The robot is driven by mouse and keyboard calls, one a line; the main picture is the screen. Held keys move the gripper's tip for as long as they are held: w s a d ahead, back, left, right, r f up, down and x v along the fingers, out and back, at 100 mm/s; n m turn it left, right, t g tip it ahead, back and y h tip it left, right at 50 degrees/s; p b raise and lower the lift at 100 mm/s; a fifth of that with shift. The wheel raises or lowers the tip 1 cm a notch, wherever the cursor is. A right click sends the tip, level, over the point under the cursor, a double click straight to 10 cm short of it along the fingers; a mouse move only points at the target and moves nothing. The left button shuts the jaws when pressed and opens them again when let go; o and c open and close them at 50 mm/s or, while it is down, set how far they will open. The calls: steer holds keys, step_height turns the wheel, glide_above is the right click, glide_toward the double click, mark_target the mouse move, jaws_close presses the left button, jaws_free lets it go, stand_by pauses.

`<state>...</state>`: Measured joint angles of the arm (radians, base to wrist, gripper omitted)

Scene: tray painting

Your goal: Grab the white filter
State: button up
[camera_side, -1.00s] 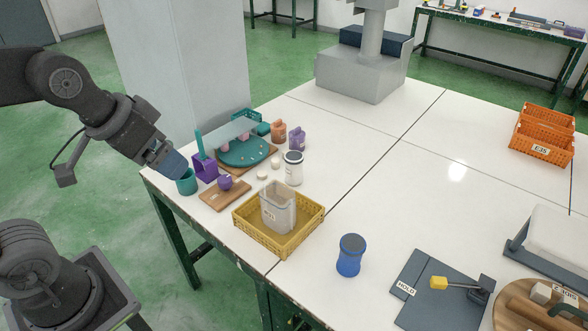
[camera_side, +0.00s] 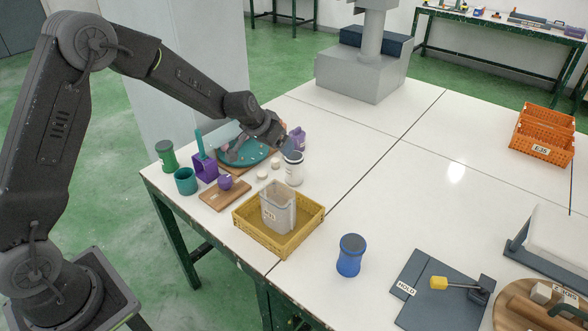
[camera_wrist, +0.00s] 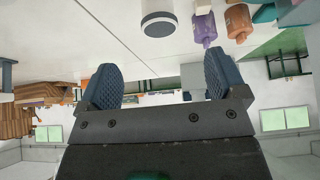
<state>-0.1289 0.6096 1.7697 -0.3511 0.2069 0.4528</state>
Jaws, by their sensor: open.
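A white cylinder with dark bands (camera_side: 293,170), the likeliest white filter, stands upright on the white table behind the yellow crate. In the wrist view it shows at the top (camera_wrist: 158,18), beyond the fingertips. My gripper (camera_side: 285,143) is just above and left of it in the side view, over the teal round tray's right edge. In the wrist view its two blue ribbed fingers (camera_wrist: 163,75) are spread apart with nothing between them.
A purple bottle (camera_side: 299,138) stands close behind my gripper; an orange bottle (camera_wrist: 238,20) is beside it. A teal round tray (camera_side: 236,154) lies left. A yellow crate (camera_side: 246,226) holding a clear container (camera_side: 278,207) stands in front.

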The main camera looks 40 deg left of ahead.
mark_target(291, 158)
steer(key=shift+d+x, duration=0.2)
steer(key=shift+x, duration=6.85)
steer(key=shift+w+r, duration=0.1)
steer(key=shift+w, duration=0.05)
steer(key=shift+c, duration=0.4)
steer(key=c, duration=0.9)
steer(key=shift+c, duration=0.4)
steer(key=shift+r, duration=0.15)
